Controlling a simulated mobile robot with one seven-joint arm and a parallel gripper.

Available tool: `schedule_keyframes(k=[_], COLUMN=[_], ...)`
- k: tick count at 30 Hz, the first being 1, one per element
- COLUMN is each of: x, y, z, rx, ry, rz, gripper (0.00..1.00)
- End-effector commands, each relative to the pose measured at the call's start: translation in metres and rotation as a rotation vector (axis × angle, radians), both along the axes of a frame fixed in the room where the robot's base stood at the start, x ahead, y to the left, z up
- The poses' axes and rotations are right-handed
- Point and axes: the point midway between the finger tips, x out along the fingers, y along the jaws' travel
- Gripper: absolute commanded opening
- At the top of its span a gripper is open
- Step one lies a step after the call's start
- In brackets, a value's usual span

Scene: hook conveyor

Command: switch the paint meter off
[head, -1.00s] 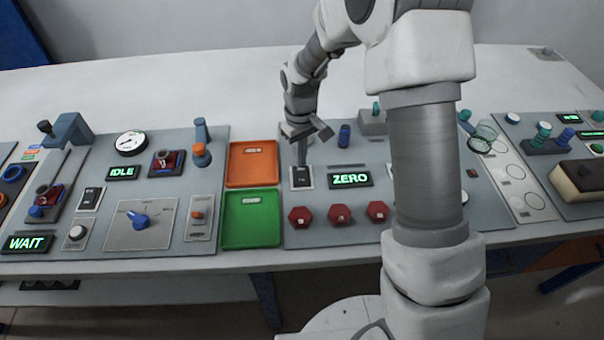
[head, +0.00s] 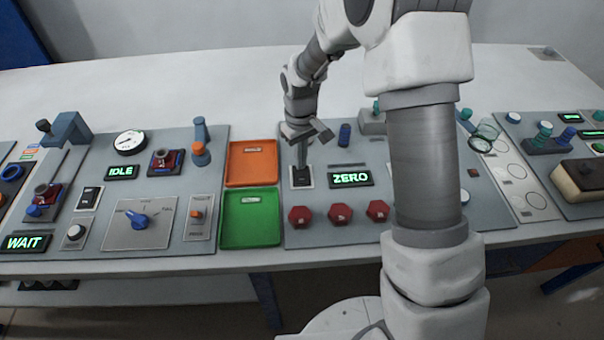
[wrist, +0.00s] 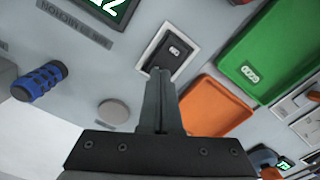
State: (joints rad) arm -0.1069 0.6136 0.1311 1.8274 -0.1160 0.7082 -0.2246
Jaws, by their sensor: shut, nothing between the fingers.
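A black rocker switch (head: 302,181) in a white frame sits on the grey panel, left of a display (head: 350,178) that reads ZERO in green. In the wrist view the switch (wrist: 175,51) shows a small ON mark, seen upside down, on its half away from my fingers. My gripper (head: 302,166) is shut and empty, pointing down at the switch. In the wrist view its fingertips (wrist: 160,71) overlap the near end of the rocker; I cannot tell whether they press it. I cannot read a paint meter label.
A green tray (head: 251,240) and an orange tray (head: 232,166) lie left of the switch. Several red hexagonal knobs, one here (head: 340,215), stand in front. A blue ribbed knob (head: 344,134) stands behind the display. My arm hides part of the panel at the right.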

Motion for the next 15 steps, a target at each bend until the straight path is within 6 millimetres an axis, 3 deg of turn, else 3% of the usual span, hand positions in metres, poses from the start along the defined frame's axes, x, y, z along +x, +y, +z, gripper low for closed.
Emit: schedule_keyframes(k=[15], x=[-0.0003], y=[-0.0001], z=[-0.0088], rx=[-0.001], ry=[0.001], rz=[0.0], gripper=[0.0])
